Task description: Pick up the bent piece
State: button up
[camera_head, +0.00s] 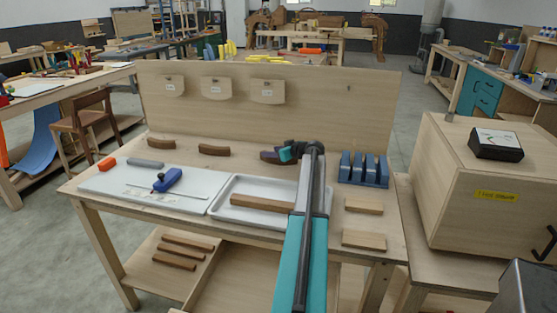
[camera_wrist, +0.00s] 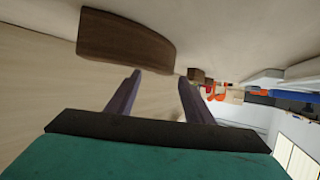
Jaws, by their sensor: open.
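A dark brown bent piece (camera_wrist: 125,38) is close in front of my gripper (camera_wrist: 160,76) in the wrist view, near the top and left of centre. The two purple fingers are apart, with nothing between them. The piece lies beyond the fingertips and mostly to the left of the gap. In the head view my gripper (camera_head: 284,154) is low over the back of the table, and the bent piece beside it is partly hidden. Two more curved brown pieces, one at the left (camera_head: 161,143) and one nearer the middle (camera_head: 214,150), lie along the back.
A white tray (camera_head: 226,213) with a straight wooden bar (camera_head: 262,203) stands in front, partly behind my arm. A blue slotted rack (camera_head: 364,170) is right of my gripper. An upright wooden panel (camera_head: 310,105) closes the table's back. A white board (camera_head: 110,180) holds a blue tool (camera_head: 167,180).

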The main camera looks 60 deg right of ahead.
jog(key=shift+w+f+p, duration=0.2)
jog(key=shift+w+p, duration=0.2)
jog(key=shift+w, duration=0.25)
jog(key=shift+f+p+x, duration=0.2)
jog(key=shift+p+x, duration=0.45)
jog(key=shift+x, duration=1.25)
jog(key=shift+a, duration=0.15)
jog(key=shift+a, duration=0.1)
jog(key=c, duration=1.2)
